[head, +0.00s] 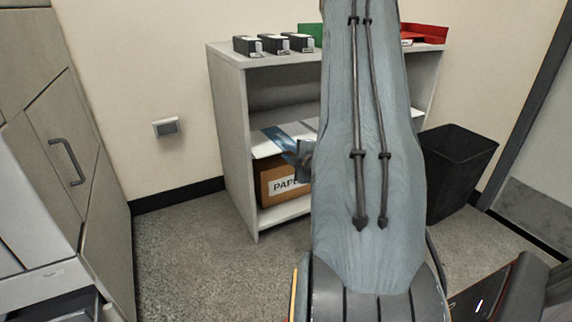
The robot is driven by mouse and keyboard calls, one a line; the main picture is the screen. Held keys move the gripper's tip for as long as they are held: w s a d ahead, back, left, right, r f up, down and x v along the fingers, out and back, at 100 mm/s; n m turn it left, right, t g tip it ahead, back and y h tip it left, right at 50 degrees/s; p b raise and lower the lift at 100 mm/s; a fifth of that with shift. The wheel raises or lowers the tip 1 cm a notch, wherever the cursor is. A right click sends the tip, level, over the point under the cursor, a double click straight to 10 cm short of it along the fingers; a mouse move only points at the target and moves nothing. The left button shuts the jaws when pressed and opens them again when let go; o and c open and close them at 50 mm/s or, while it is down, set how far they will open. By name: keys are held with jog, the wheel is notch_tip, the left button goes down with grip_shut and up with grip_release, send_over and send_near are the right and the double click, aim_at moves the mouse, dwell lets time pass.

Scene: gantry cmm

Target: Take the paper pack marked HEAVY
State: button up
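A brown cardboard box (272,182) with a white label reading "PAPE", the rest cut off by my arm, sits on the bottom shelf of the grey shelf unit (231,145). A flat white and blue item (268,143), possibly a paper pack, lies on the shelf above it, its right part hidden behind my arm. I can read no HEAVY mark. A dark part of my gripper (301,158) shows at the left edge of my arm, in front of the shelf unit. Its fingers are mostly hidden, so I cannot tell whether it is open or holds anything.
Several black and white boxes (273,44), a green item (311,34) and a red tray (426,34) stand on the unit's top. A black bin (458,172) stands to the right. Grey-beige cabinets (62,135) line the left. Carpet is clear between cabinets and shelf unit.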

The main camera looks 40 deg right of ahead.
jog(key=s+d+f+n+t+h+b, duration=0.1)
jog(key=s+d+f+n+t+b, duration=0.15)
jog(key=d+f+b, duration=0.25)
jog(key=b+x, duration=0.3)
jog(key=x, duration=0.7)
jog(key=shift+a+m, duration=0.15)
jog(key=shift+m, duration=0.1)
grip_shut()
jog(key=shift+f, duration=0.1)
